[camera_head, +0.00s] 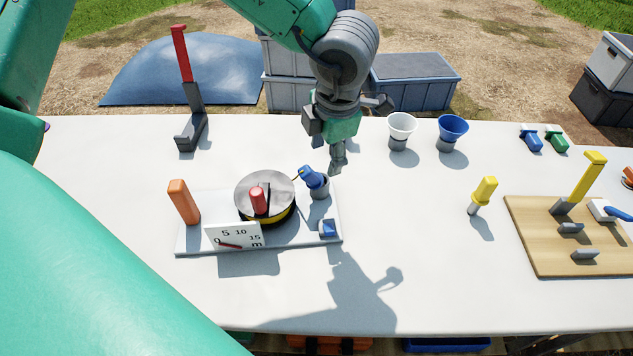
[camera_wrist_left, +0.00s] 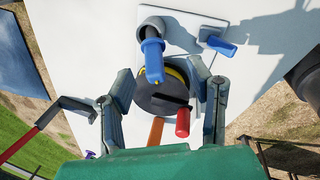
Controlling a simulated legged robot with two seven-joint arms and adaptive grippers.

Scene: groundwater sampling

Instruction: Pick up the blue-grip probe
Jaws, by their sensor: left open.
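The blue-grip probe (camera_head: 309,176) stands tilted in a grey cup holder (camera_head: 319,189) at the right end of a white base plate (camera_head: 188,244). In the left wrist view its blue grip (camera_wrist_left: 153,62) points toward me, with the grey holder (camera_wrist_left: 151,29) behind it. My left gripper (camera_head: 337,160) is open above and just behind the probe in the head view. In the left wrist view the fingers of the left gripper (camera_wrist_left: 160,80) are spread on either side of the blue grip, with gaps on both sides. My right gripper is not in view.
A reel (camera_head: 265,184) with a red handle, an orange block (camera_head: 183,202) and a scale card (camera_head: 234,236) share the plate. A small blue-handled part (camera_head: 328,229) sits at its front right. White (camera_head: 402,127) and blue (camera_head: 452,127) cups stand behind right. Front table is clear.

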